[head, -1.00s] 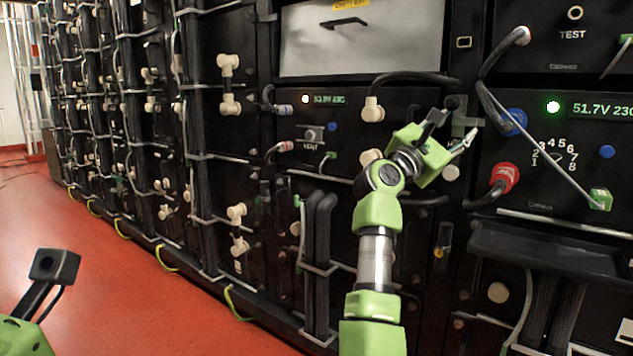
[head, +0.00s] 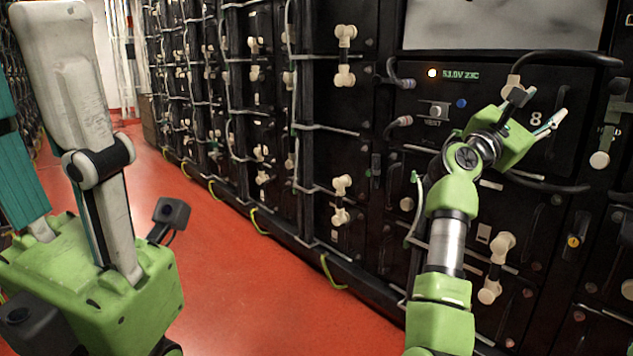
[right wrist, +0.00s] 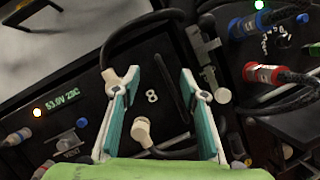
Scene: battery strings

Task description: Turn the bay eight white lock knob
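The bay eight panel (head: 552,150) is black with a printed 8; it also shows in the right wrist view (right wrist: 165,80). A round white knob (right wrist: 222,95), seemingly the lock knob, sits below a grey latch plate (right wrist: 205,60), just right of my right gripper's right finger. It appears in the head view as a pale disc (head: 600,159). My right gripper (right wrist: 150,82) is open, its teal-padded fingers apart with nothing gripped; in the head view it is in front of the panel (head: 538,110). My left gripper (head: 60,140) is raised close to the camera, partly cut off; its opening is unclear.
A cream elbow plug (right wrist: 141,132) shows between the right fingers, and another (right wrist: 122,78) touches or overlaps the left finger. A red plug (right wrist: 265,74) and a blue plug (right wrist: 245,25) with black cables are at right. Red floor (head: 225,290) is clear at left.

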